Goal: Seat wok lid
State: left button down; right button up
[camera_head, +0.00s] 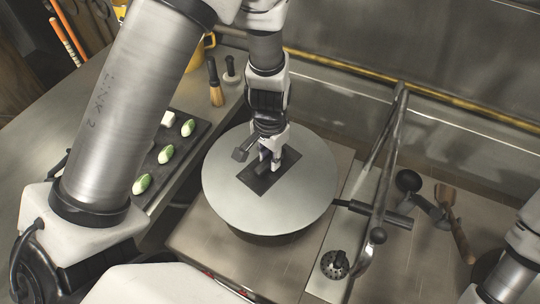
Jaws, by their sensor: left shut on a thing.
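The wok lid (235,208) is a round, flat grey disc with a dark rectangular plate (284,181) at its middle. It lies level over the wok (268,239), whose dark side shows just below the lid's front edge. The wok's handle (372,212) sticks out to the right. My left gripper (268,160) points down at the lid's middle and is shut on the lid's grip, which the fingers mostly hide. I cannot tell whether the rim touches the wok all round. Part of my right arm shows at the right edge; its gripper is out of view.
A dark tray (195,148) with several green-and-white pieces lies left of the lid. A brush (215,88) stands behind it. A tall metal faucet (388,165) rises close on the right. Ladles and a wooden-handled tool (455,228) lie farther right.

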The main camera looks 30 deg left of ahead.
aim_at(270, 158)
pick_arm(q)
jog(key=shift+f, duration=0.15)
pick_arm(e)
jog(key=shift+f, duration=0.15)
pick_arm(q)
jog(key=shift+f+b, duration=0.9)
pick_arm(e)
jog(key=shift+f, duration=0.75)
pick_arm(q)
jog(key=shift+r, duration=0.1)
jog(key=c, duration=0.6)
grip_release()
jog(key=shift+r, duration=0.1)
pick_arm(e)
jog(key=shift+r, duration=0.15)
pick_arm(q)
notch_tip(270, 158, up, 8)
jog(key=p, duration=0.7)
pick_arm(e)
notch_tip(270, 158, up, 7)
jog(key=shift+f, duration=0.2)
